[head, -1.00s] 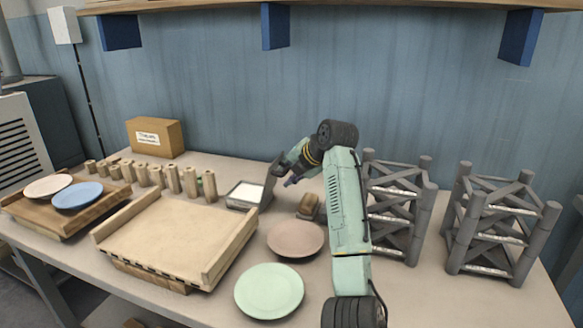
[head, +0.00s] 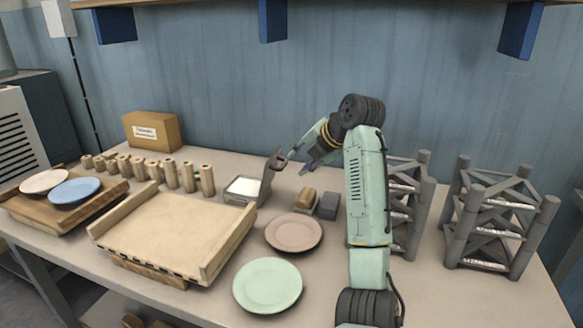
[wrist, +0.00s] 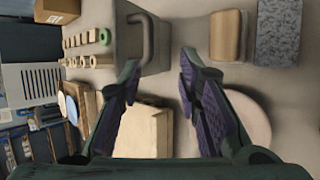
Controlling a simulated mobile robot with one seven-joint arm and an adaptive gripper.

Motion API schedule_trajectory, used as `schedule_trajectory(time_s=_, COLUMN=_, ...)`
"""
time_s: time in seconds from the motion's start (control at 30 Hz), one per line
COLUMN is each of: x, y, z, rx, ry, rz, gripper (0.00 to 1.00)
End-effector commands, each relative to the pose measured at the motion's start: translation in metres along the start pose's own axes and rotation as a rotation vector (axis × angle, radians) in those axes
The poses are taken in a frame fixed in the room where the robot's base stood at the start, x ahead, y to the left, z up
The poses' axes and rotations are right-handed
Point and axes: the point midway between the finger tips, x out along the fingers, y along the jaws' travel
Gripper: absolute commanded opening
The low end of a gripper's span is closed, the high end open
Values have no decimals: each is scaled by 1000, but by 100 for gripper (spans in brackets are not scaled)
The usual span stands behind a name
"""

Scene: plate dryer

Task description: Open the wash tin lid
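The wash tin (head: 240,200) is a low grey box on the table with a pale white inside showing. Its lid (head: 267,186) stands raised at the tin's right side, with a dark handle (head: 278,163) on its outer face. My gripper (head: 298,164) is open and empty, just right of the handle and apart from it in the head view. In the wrist view, the purple-padded fingers of my gripper (wrist: 160,75) are wide apart. The lid's grey face (wrist: 105,45) and handle (wrist: 150,38) lie beyond the left finger.
A brown-topped block (head: 304,200) and a grey block (head: 328,206) sit right of the tin. A pink plate (head: 294,233) and green plate (head: 267,286) lie in front. A wooden tray (head: 170,235) is left; grey racks (head: 497,225) stand right.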

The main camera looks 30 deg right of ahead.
Motion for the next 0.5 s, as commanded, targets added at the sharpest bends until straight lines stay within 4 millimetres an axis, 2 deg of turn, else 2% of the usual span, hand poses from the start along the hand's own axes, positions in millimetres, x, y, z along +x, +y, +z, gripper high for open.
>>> schedule_trajectory(time_s=0.1, x=-19, y=1, z=0, rx=-1, ry=-1, rz=1, gripper=31)
schedule_trajectory(time_s=0.2, x=-28, y=0, z=-1, rx=-1, ry=1, rz=0, gripper=31)
schedule_trajectory(time_s=0.5, x=-32, y=1, z=-1, rx=-1, ry=1, rz=1, gripper=31)
